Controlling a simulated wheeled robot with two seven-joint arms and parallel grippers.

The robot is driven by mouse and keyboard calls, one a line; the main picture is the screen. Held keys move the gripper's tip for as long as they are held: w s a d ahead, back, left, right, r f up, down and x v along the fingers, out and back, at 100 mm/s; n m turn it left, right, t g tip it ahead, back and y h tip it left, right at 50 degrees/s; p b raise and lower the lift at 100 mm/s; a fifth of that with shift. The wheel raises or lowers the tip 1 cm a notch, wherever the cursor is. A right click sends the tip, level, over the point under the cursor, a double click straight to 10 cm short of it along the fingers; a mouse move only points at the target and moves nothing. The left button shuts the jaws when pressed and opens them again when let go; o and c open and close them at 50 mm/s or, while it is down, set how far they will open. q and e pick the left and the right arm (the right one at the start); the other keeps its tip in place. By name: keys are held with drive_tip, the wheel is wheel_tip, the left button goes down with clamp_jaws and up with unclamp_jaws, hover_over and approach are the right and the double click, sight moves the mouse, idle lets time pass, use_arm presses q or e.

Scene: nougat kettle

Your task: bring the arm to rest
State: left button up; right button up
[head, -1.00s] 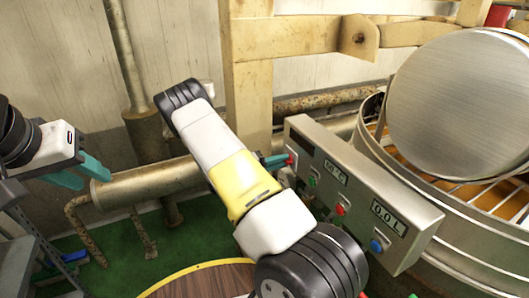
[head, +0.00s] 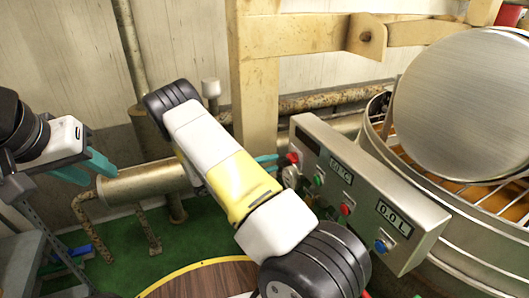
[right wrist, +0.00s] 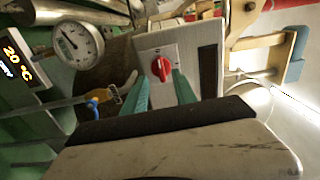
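My right arm reaches up from the bottom of the head view. Its gripper (head: 266,158) is mostly hidden behind the arm, with teal fingers showing just left of the control panel (head: 375,195). In the right wrist view the two teal fingers (right wrist: 160,76) are apart with nothing held between them. A red knob (right wrist: 161,68) on a pale plate shows beyond the gap between the fingertips. The panel carries red, green and blue buttons and two displays. My left gripper (head: 102,178) is open and empty at the left of the head view.
A metal kettle (head: 480,225) with a raised round lid (head: 460,95) stands at right behind the panel. A beige post (head: 254,90) and rusty pipes (head: 145,180) stand behind my right arm. A dial gauge (right wrist: 77,43) is close to the right gripper. Green floor (head: 125,260) shows below.

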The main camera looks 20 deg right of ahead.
drive_tip(key=shift+a, duration=0.6)
drive_tip(key=shift+s, duration=0.1)
drive_tip(key=s+a+r+n+t+y, duration=0.1)
drive_tip(key=s+a+r+n+y, duration=0.3)
drive_tip(key=n, duration=0.8)
drive_tip(key=s+a+r+n+t+y, duration=0.2)
drive_tip(key=s+a+r+n+y, duration=0.3)
drive_tip(key=s+r+n+y, duration=0.4)
drive_tip(key=s+a+r+n+t+y, duration=0.2)
drive_tip(key=s+a+r+n+y, duration=0.2)
drive_tip(key=s+r+n+y, duration=0.3)
drive_tip(key=s+r+n, duration=0.5)
drive_tip(key=r+n, duration=0.2)
drive_tip(key=shift+s+a+r+n, duration=0.15)
drive_tip(key=shift+s+r+n, duration=0.1)
drive_tip(key=shift+r+n, duration=0.05)
